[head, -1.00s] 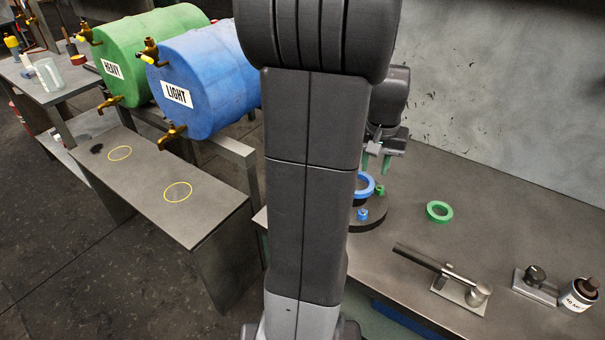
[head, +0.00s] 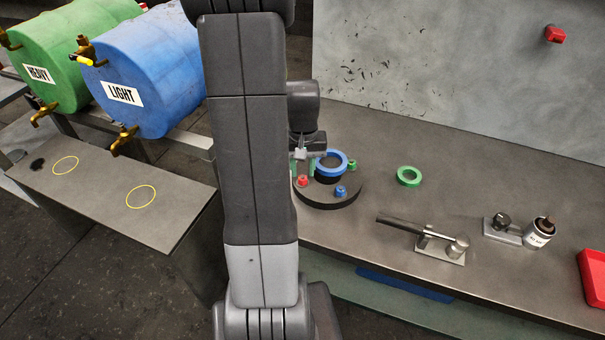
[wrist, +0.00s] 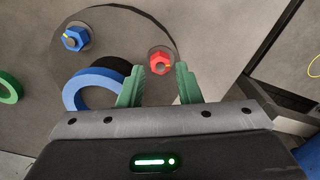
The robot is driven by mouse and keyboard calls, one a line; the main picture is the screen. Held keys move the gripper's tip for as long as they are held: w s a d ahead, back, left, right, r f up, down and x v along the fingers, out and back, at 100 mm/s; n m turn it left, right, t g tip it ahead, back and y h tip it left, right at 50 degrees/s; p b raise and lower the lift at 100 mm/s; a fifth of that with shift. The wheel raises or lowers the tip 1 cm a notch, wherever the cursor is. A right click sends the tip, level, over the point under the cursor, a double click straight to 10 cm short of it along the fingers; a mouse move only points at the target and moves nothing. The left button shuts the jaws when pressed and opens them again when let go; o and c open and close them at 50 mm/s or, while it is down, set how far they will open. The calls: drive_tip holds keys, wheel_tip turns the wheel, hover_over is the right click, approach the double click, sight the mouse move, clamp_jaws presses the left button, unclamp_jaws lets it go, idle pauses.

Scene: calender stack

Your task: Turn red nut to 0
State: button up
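The red nut (head: 303,181) sits on the left part of a round dark disc (head: 326,200) on the workbench. In the wrist view the red nut (wrist: 160,63) lies just beyond the fingertips, roughly centred between them. My gripper (wrist: 158,80) is open and empty, its two green fingers apart with the nut in the gap ahead. In the head view my gripper (head: 304,167) is partly hidden by my arm, above the disc's left side. No number markings for the nut are readable.
A green ring (head: 408,176) and a lever tool (head: 440,247) lie to the right.

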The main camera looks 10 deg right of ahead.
sight(302, 179)
drive_tip(key=shift+f, duration=1.55)
clamp_jaws()
drive_tip(key=shift+m+b, duration=0.45)
drive_tip(key=shift+m, duration=1.85)
unclamp_jaws()
wheel_tip(302, 179, up, 14)
drive_tip(key=shift+b, duration=0.45)
